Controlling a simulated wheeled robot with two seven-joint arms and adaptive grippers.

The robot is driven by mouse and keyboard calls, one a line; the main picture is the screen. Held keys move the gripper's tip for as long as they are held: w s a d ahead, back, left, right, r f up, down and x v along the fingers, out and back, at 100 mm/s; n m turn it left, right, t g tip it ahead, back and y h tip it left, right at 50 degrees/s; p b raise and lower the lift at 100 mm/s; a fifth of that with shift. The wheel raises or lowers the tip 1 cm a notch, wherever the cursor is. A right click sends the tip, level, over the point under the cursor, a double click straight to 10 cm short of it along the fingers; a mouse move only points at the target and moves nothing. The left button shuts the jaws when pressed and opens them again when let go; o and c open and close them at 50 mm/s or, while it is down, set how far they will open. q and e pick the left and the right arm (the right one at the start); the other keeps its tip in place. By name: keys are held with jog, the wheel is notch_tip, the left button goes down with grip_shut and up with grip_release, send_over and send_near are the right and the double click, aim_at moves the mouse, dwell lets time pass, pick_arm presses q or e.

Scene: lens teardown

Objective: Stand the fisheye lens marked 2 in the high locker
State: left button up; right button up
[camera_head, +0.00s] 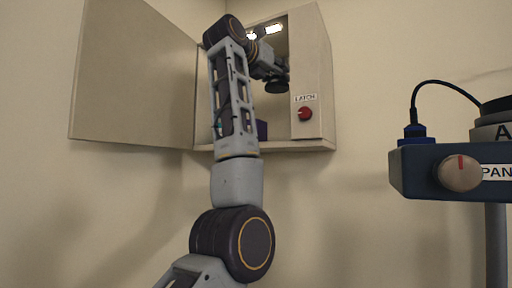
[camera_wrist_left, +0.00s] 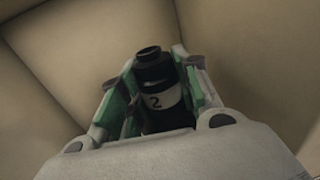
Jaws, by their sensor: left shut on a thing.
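The fisheye lens marked 2 (camera_wrist_left: 160,98) is a dark cylinder with a white band. It stands between the green-padded fingers of my left gripper (camera_wrist_left: 162,62), which is shut on it. The high locker (camera_head: 318,75) is on the wall with its door (camera_head: 135,75) swung open to the left. In the head view my left arm reaches up in front of the locker, and its wrist is at the opening. The fingers and lens cannot be made out clearly there. Pale walls surround the lens in the wrist view; whether its base touches a surface is hidden.
A red latch knob (camera_head: 305,114) is on the locker's right front panel. A small dark purple thing (camera_head: 262,130) shows low in the opening, partly behind my arm. A blue panel box (camera_head: 424,174) with a knob and a cable stands at the right.

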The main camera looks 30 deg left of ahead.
aim_at(278, 92)
pick_arm(q)
jog(key=f, duration=0.1)
jog(key=w+f, duration=0.1)
jog(key=f, duration=0.1)
jog(key=shift+w+a, duration=0.3)
jog(key=shift+a, duration=0.1)
jog(key=shift+s+d+f, duration=0.1)
jog(key=shift+d+f, duration=0.15)
jog(key=shift+f, duration=0.8)
jog(key=shift+a+f, duration=0.15)
jog(key=shift+f, duration=0.2)
pick_arm(e)
jog(key=shift+w+a, duration=0.15)
jog(key=shift+a, duration=0.15)
pick_arm(q)
jog(key=shift+f, duration=2.9)
pick_arm(e)
jog(key=shift+f, duration=0.15)
